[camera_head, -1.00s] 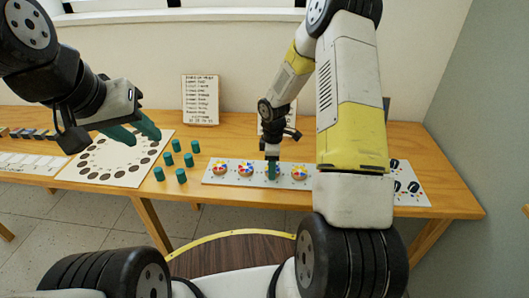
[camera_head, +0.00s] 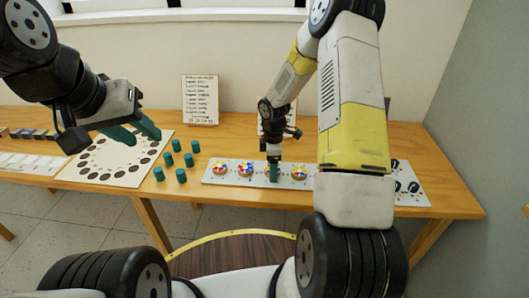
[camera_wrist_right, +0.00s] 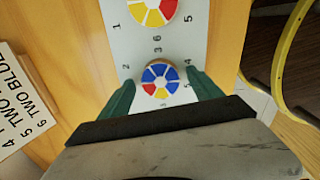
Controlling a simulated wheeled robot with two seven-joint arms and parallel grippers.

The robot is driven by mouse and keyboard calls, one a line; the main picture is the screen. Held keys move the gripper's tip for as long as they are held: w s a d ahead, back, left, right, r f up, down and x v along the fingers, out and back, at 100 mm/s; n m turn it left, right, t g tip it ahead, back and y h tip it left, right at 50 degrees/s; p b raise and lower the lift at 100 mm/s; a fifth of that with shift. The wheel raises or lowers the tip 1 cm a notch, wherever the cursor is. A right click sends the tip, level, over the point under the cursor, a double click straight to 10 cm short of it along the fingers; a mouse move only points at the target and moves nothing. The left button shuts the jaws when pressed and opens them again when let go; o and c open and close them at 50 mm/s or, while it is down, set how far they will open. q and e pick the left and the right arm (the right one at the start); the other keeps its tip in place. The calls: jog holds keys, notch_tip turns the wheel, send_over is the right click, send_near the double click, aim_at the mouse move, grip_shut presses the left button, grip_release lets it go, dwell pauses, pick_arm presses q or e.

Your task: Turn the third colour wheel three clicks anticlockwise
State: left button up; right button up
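A white board (camera_head: 209,179) on the table carries a row of colour wheels. The first wheel (camera_head: 220,169), second wheel (camera_head: 245,170) and fourth wheel (camera_head: 299,172) show in the head view. My right gripper (camera_head: 273,173) points down over the third wheel and mostly hides it there. In the right wrist view the third wheel (camera_wrist_right: 160,82), blue and white with red and yellow parts, lies between the fingers of the right gripper (camera_wrist_right: 161,80), with small gaps visible on both sides. Numbers are printed around it. My left gripper (camera_head: 142,133) is open and empty over the left side.
Several green cylinders (camera_head: 181,175) stand left of the board. A white sheet (camera_head: 113,170) with dark discs lies further left. A text placard (camera_head: 200,99) stands at the back. My right arm hides part of the board. Black items (camera_head: 413,187) lie at the right.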

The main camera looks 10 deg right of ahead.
jog(key=shift+r, duration=0.1)
notch_tip(320, 180, up, 8)
jog(key=shift+s+f, duration=0.1)
jog(key=shift+f, duration=0.1)
dwell(0.3)
jog(key=s+r+m+t, duration=0.2)
jog(key=s+r+m, duration=0.3)
jog(key=s+r, duration=0.5)
jog(key=s+r+m+t, duration=0.2)
jog(key=s+r+m, duration=0.35)
jog(key=r, duration=0.85)
jog(key=s+a+r+m+t+y, duration=0.2)
jog(key=s+m, duration=0.3)
jog(key=s, duration=0.3)
jog(key=shift+s+r, duration=0.4)
jog(key=shift+r, duration=0.2)
